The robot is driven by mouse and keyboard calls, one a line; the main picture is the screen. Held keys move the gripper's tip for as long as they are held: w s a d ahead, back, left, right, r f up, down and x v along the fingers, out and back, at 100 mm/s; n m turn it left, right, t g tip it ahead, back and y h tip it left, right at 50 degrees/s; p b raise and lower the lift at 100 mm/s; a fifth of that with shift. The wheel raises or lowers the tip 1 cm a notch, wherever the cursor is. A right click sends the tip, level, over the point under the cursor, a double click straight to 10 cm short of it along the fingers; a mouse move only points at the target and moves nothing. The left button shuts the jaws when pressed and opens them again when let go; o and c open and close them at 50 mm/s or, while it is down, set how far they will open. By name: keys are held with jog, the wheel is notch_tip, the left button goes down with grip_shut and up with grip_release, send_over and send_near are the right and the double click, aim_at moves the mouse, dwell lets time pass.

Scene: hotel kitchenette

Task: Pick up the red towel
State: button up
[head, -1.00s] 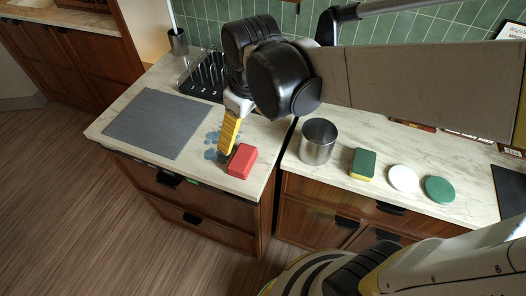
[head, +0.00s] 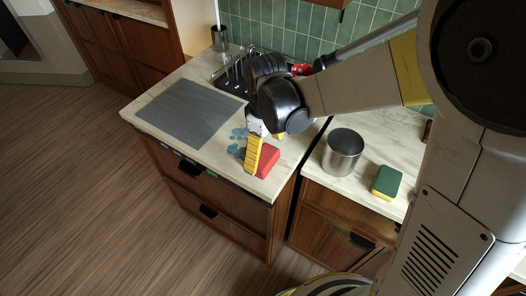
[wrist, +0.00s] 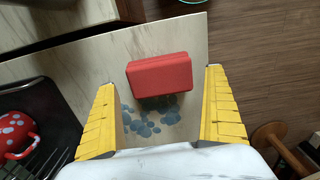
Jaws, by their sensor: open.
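The red towel (head: 268,161) is a folded, box-shaped bundle lying on the marble counter near its front right corner. In the wrist view the towel (wrist: 160,75) lies between and slightly beyond the two yellow fingers. My gripper (wrist: 160,79) is open, with one finger on each side of the towel and a gap on both sides. In the head view one yellow finger stands just left of the towel and hides part of it; the other is mostly hidden. I cannot tell the exact height of the fingertips above the counter.
Blue-grey spots (head: 239,138) mark the counter beside the towel. A grey mat (head: 185,112) lies left. A dish rack (head: 232,75) stands behind, with a red spotted item (wrist: 15,135) there. A metal canister (head: 342,153) and green-yellow sponge (head: 387,181) stand right, across a gap.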

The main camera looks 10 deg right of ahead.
aim_at(264, 156)
notch_tip(264, 156, down, 4)
jog(key=shift+w+a+r+b, duration=0.1)
jog(key=shift+w+b, duration=0.05)
jog(key=shift+b, duration=0.55)
jog(key=c, duration=1)
jog(key=shift+o, duration=0.2)
jog(key=shift+r, duration=0.1)
